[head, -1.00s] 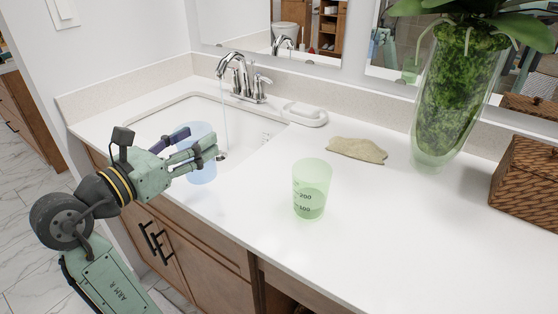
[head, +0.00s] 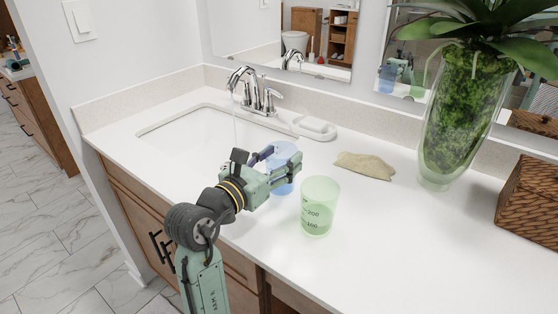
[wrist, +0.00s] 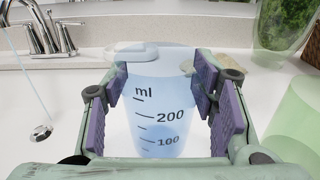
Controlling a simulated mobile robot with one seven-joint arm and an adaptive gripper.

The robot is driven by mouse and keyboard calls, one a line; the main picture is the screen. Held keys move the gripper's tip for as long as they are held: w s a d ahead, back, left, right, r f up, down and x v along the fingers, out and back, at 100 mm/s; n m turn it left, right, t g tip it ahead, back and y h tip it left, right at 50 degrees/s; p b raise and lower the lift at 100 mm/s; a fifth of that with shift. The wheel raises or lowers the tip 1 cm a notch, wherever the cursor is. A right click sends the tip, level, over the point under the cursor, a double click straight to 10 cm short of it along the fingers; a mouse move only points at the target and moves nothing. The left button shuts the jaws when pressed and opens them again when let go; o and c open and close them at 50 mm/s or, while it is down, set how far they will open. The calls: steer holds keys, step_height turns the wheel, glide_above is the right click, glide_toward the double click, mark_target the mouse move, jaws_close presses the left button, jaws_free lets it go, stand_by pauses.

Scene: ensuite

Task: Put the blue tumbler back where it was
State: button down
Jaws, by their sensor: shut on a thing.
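The blue tumbler (head: 283,160) is a clear blue cup with ml marks, seen upright in the wrist view (wrist: 160,105). My gripper (head: 278,172) is shut on it, with purple finger pads (wrist: 220,105) on both sides. In the head view the tumbler is by the right front of the sink, just left of the green tumbler (head: 320,205). Whether its base touches the counter is hard to tell.
The sink (head: 190,135) has a chrome faucet (head: 243,88) with water running. A soap dish (head: 314,128) and a beige cloth (head: 365,165) lie behind the tumblers. A tall glass vase (head: 450,125) and a woven basket (head: 530,200) stand right. The front right counter is clear.

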steer(key=shift+f, duration=0.25)
steer(key=shift+f, duration=0.15)
steer(key=c, duration=0.6)
jaws_free()
steer(key=shift+c, duration=0.2)
steer(key=b+v, duration=0.1)
steer(key=v, duration=1.1)
